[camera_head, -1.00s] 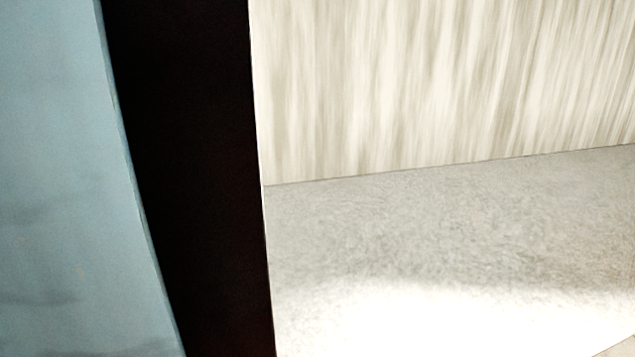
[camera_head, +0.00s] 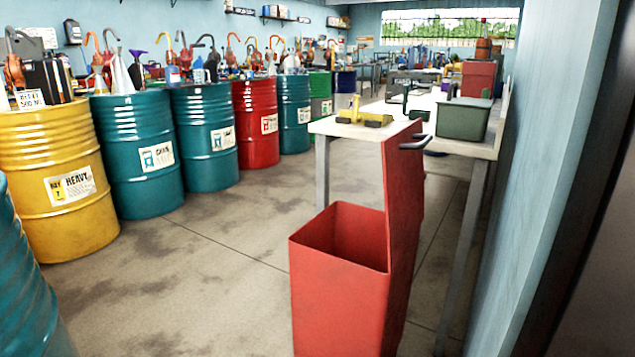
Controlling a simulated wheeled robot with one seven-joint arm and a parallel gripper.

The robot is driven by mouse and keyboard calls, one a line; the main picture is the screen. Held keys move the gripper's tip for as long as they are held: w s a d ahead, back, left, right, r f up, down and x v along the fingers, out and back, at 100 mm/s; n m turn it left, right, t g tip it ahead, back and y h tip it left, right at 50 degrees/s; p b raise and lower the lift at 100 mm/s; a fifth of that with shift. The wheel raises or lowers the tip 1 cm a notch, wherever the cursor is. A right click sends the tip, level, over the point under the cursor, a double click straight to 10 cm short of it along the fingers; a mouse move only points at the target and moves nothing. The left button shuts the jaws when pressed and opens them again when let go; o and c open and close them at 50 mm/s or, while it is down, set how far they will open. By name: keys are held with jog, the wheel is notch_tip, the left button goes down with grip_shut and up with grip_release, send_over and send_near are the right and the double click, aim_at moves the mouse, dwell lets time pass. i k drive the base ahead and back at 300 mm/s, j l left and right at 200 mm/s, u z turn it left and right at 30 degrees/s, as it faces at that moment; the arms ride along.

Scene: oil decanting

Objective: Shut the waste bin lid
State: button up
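A red waste bin (camera_head: 335,310) stands on the floor in the centre right of the head view. Its box is open at the top and its dark inside shows. Its red lid (camera_head: 402,200) stands upright along the right side of the opening. A dark handle (camera_head: 415,142) sticks out near the lid's top edge. My gripper is not in view, so its state is not shown.
A pale blue wall (camera_head: 540,150) closes the right. The concrete floor (camera_head: 200,270) left of the bin is clear.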

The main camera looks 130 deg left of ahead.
aim_at(402, 152)
jog(key=u, duration=2.55)
